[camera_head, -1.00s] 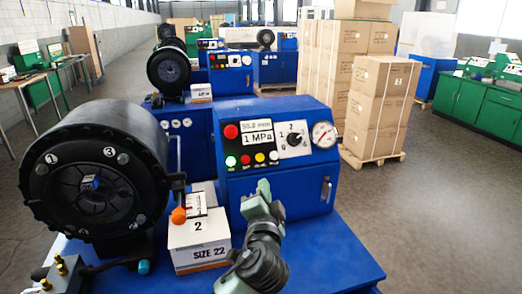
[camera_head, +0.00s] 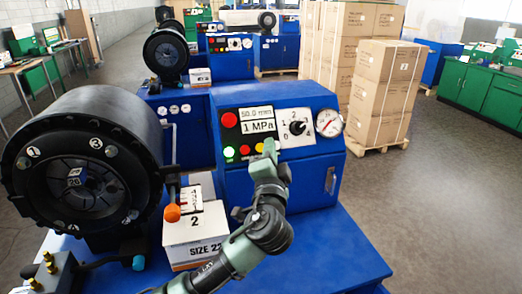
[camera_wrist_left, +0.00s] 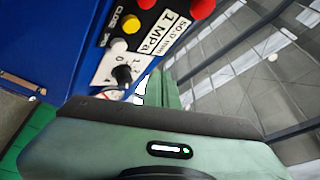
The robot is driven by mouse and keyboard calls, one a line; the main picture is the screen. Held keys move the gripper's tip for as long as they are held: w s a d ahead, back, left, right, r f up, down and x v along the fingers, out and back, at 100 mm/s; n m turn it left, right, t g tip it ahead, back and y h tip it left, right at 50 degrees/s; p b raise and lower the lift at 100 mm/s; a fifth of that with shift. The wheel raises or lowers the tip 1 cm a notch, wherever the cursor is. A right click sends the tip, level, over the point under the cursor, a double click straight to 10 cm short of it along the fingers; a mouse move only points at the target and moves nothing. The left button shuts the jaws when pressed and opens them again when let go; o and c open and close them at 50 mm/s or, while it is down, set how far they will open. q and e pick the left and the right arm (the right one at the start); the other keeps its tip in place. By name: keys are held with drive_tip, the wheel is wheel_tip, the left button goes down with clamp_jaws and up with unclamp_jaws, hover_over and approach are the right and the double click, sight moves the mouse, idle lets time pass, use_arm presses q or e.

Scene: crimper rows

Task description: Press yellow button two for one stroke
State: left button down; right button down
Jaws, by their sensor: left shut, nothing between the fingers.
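The yellow button (camera_head: 259,149) sits in the small button row on the blue machine's control panel, between a red button (camera_head: 244,150) and my left gripper's tip. My left gripper (camera_head: 270,147) is shut and empty, raised in front of the panel just right of the yellow button. It covers the white button in the head view; whether it touches the panel I cannot tell. In the left wrist view, the yellow button (camera_wrist_left: 131,24) and white button (camera_wrist_left: 118,45) show beyond the gripper body, whose fingertips are not clear there. My right gripper is not in view.
The panel also holds a lit green button (camera_head: 229,153), a large red button (camera_head: 229,120), a display (camera_head: 258,120), a black knob (camera_head: 297,128) and a gauge (camera_head: 329,122). A box marked 2 (camera_head: 194,240) and the black crimper head (camera_head: 75,170) stand to the left.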

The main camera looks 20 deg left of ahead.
sight(260, 147)
use_arm(q)
drive_tip(key=w+a+f+b, duration=0.3)
drive_tip(key=w+f, duration=0.1)
drive_tip(key=w, duration=0.1)
drive_tip(key=shift+s+a, duration=0.1)
idle(1.1)
drive_tip(key=shift+b, duration=0.3)
idle(0.7)
drive_tip(key=shift+w+a+f, duration=0.15)
drive_tip(key=shift+w+a, duration=0.05)
drive_tip(key=shift+w, duration=0.1)
drive_tip(key=shift+w+a+f+b, duration=0.25)
drive_tip(key=shift+w+b, duration=0.05)
drive_tip(key=shift+b, duration=0.3)
idle(0.6)
idle(0.3)
drive_tip(key=shift+s+d+r+p, duration=0.4)
drive_tip(key=shift+s+r+p, duration=0.05)
drive_tip(key=shift+s, duration=0.15)
